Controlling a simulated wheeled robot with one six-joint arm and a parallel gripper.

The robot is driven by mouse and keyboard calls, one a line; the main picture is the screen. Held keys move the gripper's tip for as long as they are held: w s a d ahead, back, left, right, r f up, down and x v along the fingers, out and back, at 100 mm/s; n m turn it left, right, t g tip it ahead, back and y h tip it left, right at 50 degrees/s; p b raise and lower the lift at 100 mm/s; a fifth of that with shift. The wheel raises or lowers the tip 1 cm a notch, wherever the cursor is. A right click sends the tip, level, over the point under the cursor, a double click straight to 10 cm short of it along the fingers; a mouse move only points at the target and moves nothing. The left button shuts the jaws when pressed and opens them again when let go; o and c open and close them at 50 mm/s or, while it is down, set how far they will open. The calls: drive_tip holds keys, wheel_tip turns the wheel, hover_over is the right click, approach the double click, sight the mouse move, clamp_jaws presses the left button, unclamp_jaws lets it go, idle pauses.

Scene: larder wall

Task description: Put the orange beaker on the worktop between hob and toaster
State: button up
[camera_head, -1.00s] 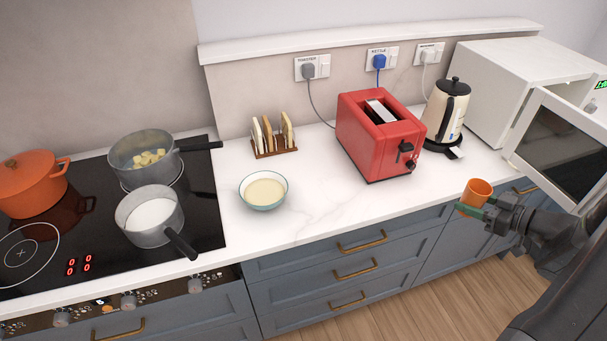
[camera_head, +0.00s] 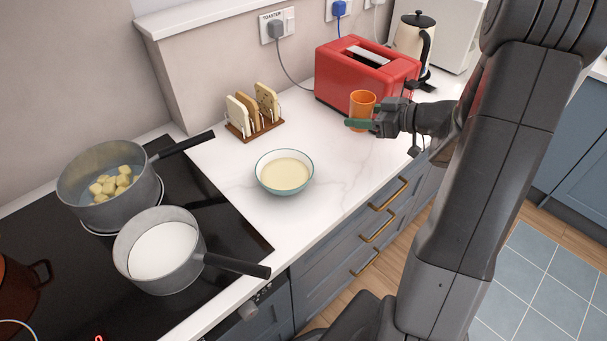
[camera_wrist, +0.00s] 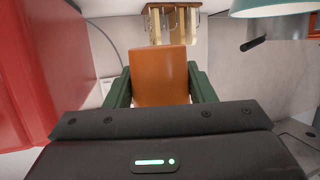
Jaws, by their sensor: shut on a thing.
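The orange beaker (camera_head: 362,104) is upright in my gripper (camera_head: 358,122), in front of the red toaster (camera_head: 364,72). In the wrist view the beaker (camera_wrist: 158,76) sits between the two green fingers (camera_wrist: 158,88), which are shut on it. I cannot tell whether its base touches the worktop. The white marble worktop (camera_head: 225,178) runs between the black hob (camera_head: 225,255) at the left and the toaster. On that stretch are a bowl of pale batter (camera_head: 285,172) near the front and a toast rack (camera_head: 255,112) at the back.
A pan of cubes (camera_head: 108,185) and a pan of white liquid (camera_head: 165,250) stand on the hob; the latter's handle points over the worktop's front edge. A kettle (camera_head: 414,38) stands beyond the toaster. Bare worktop lies between bowl and toaster.

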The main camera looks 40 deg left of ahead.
sight(350, 159)
drive_tip(key=shift+s+m+t+b, duration=0.45)
drive_tip(key=shift+s+b, duration=0.45)
drive_tip(key=shift+b, duration=1.65)
wheel_tip(350, 159, down, 10)
drive_tip(key=shift+r+b, duration=0.1)
drive_tip(key=shift+b, duration=0.75)
drive_tip(key=shift+r, duration=0.1)
drive_tip(key=o, duration=0.7)
drive_tip(key=shift+f, duration=0.2)
drive_tip(key=shift+c, duration=0.2)
drive_tip(key=o, duration=0.4)
drive_tip(key=shift+o, duration=0.2)
drive_tip(key=shift+r, duration=0.15)
